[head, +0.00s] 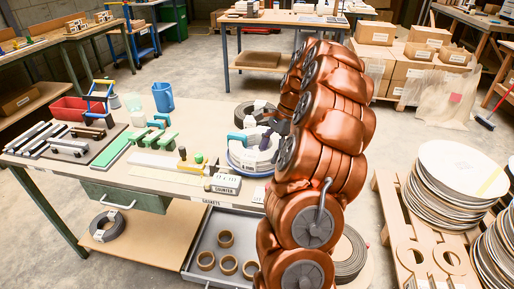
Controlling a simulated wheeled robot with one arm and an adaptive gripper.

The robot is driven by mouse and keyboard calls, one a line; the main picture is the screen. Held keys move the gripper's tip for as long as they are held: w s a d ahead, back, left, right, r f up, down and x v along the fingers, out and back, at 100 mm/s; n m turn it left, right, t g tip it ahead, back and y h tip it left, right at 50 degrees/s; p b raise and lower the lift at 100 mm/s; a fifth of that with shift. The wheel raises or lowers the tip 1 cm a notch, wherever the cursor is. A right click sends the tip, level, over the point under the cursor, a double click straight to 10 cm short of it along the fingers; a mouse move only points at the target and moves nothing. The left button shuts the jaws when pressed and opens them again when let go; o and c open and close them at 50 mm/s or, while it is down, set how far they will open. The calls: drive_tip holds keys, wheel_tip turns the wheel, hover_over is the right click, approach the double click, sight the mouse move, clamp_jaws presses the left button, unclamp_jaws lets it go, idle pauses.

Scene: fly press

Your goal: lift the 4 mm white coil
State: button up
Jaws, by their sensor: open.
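White coils (248,158) lie stacked at the right end of the workbench, with a blue rim or coil showing low in the stack. Small labels are on them, but I cannot read a 4 mm mark. A blue piece (237,137) sits at the left of the stack's top. My gripper (268,132) is dark and small in the head view, open, over or just behind the stack's upper right. I cannot tell whether it touches a coil. My copper-coloured arm hides the area right of the stack.
A black coil (245,112) lies behind the stack. A counter box (223,184) stands in front of it. Below, an open drawer (208,242) holds several brown rings. A pallet (388,205) with stacked discs stands at right.

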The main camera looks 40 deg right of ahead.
drive_tip(key=shift+x, duration=1.25)
clamp_jaws()
